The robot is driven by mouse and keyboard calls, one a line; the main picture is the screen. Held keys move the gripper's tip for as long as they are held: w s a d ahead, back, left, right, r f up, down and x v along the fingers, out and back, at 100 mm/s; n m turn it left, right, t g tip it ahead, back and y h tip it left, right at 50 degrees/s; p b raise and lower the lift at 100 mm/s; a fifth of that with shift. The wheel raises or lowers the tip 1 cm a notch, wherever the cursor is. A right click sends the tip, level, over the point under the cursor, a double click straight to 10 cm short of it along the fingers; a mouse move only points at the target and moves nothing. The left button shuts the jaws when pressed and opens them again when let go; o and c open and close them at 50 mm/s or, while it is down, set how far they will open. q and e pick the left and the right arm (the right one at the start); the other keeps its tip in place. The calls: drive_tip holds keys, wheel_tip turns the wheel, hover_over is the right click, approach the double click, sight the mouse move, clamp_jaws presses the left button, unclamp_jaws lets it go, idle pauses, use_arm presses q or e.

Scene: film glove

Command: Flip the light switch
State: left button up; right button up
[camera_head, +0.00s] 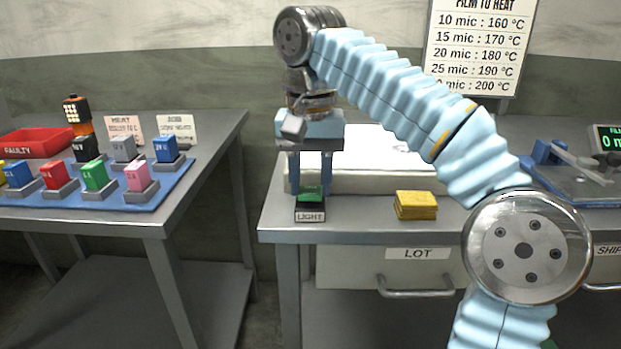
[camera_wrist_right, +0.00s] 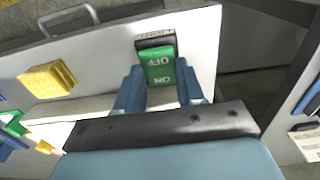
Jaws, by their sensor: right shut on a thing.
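The light switch (camera_head: 310,195) is a green rocker on a dark base with a "LIGHT" label, at the left front of the right-hand table. In the right wrist view the green switch (camera_wrist_right: 159,65) shows "OFF" and "ON" markings. My right gripper (camera_head: 311,188) points down over it, with its two blue fingers on either side of the green rocker. The right wrist view shows the fingertips (camera_wrist_right: 161,80) flanking the rocker, and the gripper is shut on it. My left gripper is in neither view.
A yellow sponge-like block (camera_head: 416,205) lies to the right of the switch. A white box (camera_head: 375,180) stands behind it. A left table (camera_head: 190,215) holds a blue mat with several coloured blocks and a red tray (camera_head: 36,142). A gap separates the tables.

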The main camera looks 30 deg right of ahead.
drive_tip(key=o, duration=1)
drive_tip(key=shift+o, duration=0.2)
